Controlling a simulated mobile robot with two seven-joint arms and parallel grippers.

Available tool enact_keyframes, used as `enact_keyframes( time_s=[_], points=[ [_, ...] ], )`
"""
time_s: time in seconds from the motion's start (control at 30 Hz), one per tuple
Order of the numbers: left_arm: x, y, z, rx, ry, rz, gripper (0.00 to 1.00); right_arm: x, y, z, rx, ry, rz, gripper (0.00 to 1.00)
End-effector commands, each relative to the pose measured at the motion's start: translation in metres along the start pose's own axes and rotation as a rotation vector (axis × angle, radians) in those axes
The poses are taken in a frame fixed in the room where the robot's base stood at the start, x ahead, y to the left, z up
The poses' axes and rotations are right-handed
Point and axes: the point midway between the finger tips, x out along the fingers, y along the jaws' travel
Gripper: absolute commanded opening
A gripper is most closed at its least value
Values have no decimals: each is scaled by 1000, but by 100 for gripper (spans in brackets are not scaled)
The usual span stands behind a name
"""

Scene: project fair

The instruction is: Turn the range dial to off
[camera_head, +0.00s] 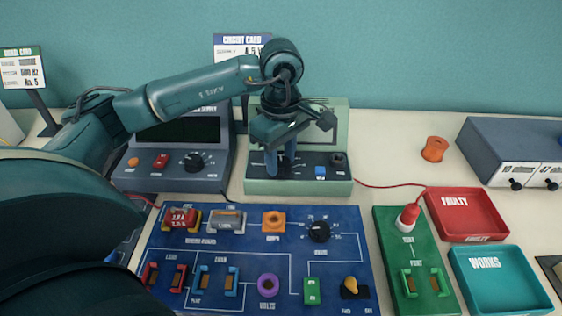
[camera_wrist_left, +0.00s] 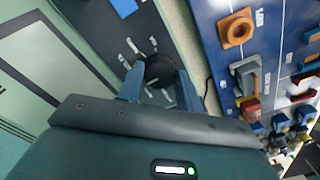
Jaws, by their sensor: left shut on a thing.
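A green instrument (camera_head: 300,187) with a screen stands behind the blue board. My left gripper (camera_head: 281,165) points down at the left of its front panel. In the left wrist view a round black dial (camera_wrist_left: 160,70) with a pale pointer line sits between the fingers of my left gripper (camera_wrist_left: 160,88), which is shut on it. Pale marks ring this dial on the dark panel. In the head view the fingers hide most of it. I cannot read its label or setting. My right gripper is not in view.
The panel also has a blue button (camera_head: 320,171) and a black knob (camera_head: 338,158). A grey power supply (camera_head: 170,180) stands left. The blue board (camera_head: 250,250) in front carries another black dial (camera_head: 319,232) and several parts. Red (camera_head: 467,227) and teal trays (camera_head: 500,295) lie right.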

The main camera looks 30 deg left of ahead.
Motion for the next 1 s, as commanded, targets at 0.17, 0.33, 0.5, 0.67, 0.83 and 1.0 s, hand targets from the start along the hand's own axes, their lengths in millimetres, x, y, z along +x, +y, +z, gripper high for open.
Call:
enact_keyframes(
  time_s=[0.17, 0.33, 0.5, 0.67, 0.83, 1.0],
  points=[
    [0, 0, 0, 42, 0, 1, 13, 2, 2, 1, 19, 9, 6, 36],
    [0, 0, 0, 55, 0, 0, 13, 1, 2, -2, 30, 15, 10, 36],
    [-1, 0, 0, 55, 0, 0, 13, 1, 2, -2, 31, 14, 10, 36],
    [-1, 0, 0, 54, 0, 0, 39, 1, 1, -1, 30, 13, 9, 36],
    [0, 0, 0, 54, 0, 0, 53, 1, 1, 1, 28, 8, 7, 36],
    [0, 0, 0, 54, 0, 0, 58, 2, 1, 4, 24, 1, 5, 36]
  ],
)
